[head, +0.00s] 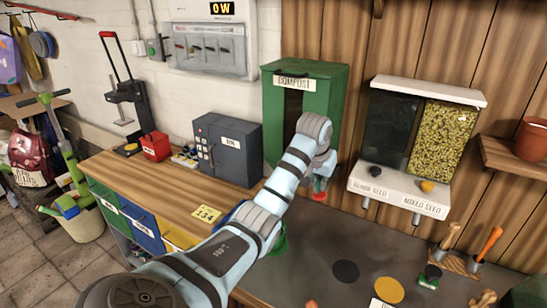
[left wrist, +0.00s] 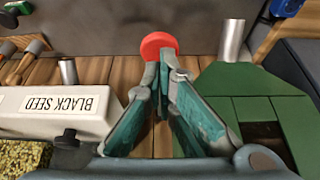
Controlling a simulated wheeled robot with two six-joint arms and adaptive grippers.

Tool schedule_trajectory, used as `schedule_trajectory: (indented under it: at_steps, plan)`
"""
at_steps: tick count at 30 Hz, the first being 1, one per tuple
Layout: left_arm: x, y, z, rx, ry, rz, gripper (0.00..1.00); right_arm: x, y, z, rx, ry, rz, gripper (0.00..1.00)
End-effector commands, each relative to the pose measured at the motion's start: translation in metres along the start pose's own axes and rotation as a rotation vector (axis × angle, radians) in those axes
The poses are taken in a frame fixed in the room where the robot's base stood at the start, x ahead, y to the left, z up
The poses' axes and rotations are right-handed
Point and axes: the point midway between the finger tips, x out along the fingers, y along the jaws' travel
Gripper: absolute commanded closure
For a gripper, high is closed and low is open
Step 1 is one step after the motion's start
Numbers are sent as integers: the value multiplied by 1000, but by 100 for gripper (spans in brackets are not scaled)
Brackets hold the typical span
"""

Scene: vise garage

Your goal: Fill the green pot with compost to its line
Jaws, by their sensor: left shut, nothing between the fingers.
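The green compost dispenser (head: 331,90), labelled COMPOST, stands against the back wall. It also fills the right of the left wrist view (left wrist: 240,85), with a metal tube at its end. My left gripper (head: 321,187) is shut and empty, beside the dispenser's lower right. A round red disc (head: 319,197) is at its fingertips. In the left wrist view the shut fingers (left wrist: 168,64) overlap the edge of the red disc (left wrist: 158,42); I cannot tell whether they touch it. A green rim, likely the pot (head: 281,241), shows behind my left arm, mostly hidden. Its contents and line are not visible.
A white seed dispenser (head: 402,193) hangs right of the compost dispenser; its BLACK SEED label (left wrist: 62,104) shows in the left wrist view. A grey cabinet (head: 228,150) stands left. Flat dark and yellow discs (head: 389,290) lie on the grey worktop. Brushes (head: 487,245) stand at right.

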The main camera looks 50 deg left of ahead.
Motion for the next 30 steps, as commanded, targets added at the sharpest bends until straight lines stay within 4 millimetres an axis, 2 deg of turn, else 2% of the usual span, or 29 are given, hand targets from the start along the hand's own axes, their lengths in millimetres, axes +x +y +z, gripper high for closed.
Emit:
schedule_trajectory:
  at_steps: [30]
  plan:
    - [48,0,21,0,-3,1,100,9,-1,2,0,-2,0,60]
